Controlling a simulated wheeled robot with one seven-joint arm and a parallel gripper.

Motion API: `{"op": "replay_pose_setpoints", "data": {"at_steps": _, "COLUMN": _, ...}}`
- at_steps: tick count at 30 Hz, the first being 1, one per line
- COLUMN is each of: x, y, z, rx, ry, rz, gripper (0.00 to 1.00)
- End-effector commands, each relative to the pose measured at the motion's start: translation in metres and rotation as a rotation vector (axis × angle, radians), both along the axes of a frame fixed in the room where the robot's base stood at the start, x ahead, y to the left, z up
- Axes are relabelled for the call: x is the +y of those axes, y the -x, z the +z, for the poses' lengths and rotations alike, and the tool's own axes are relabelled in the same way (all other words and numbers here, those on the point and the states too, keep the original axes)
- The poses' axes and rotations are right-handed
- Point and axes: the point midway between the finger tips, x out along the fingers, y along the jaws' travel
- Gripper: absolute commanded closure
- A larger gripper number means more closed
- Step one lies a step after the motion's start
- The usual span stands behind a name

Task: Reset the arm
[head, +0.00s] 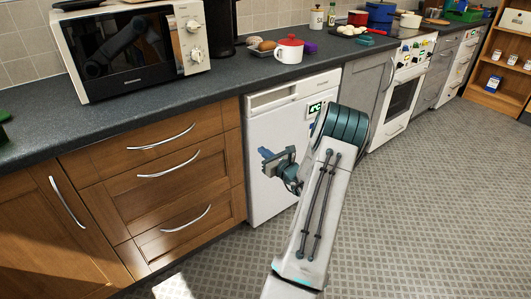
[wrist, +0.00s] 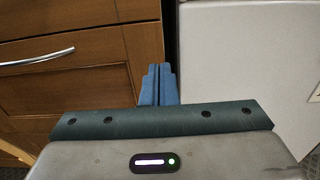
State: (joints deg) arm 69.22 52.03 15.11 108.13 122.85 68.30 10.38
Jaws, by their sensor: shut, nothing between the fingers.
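My arm reaches up from the bottom of the head view and bends back to the gripper. Part of the wrist is hidden behind the arm.
Wooden drawers (head: 165,185) stand left of the appliance. A white oven (head: 403,95) stands further right. The patterned floor (head: 430,200) at right is clear.

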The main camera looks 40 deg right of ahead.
Motion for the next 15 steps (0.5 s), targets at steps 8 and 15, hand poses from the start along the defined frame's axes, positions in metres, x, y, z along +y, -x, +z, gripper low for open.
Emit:
{"op": "replay_pose_setpoints", "data": {"at_steps": 8, "x": 0.001, "y": 0.007, "z": 0.000, "rx": -0.001, "ry": 0.000, "rz": 0.001, "gripper": 1.00}}
{"op": "replay_pose_setpoints", "data": {"at_steps": 15, "x": 0.034, "y": -0.009, "z": 0.026, "rx": 0.022, "ry": 0.060, "rz": 0.106, "gripper": 1.00}}
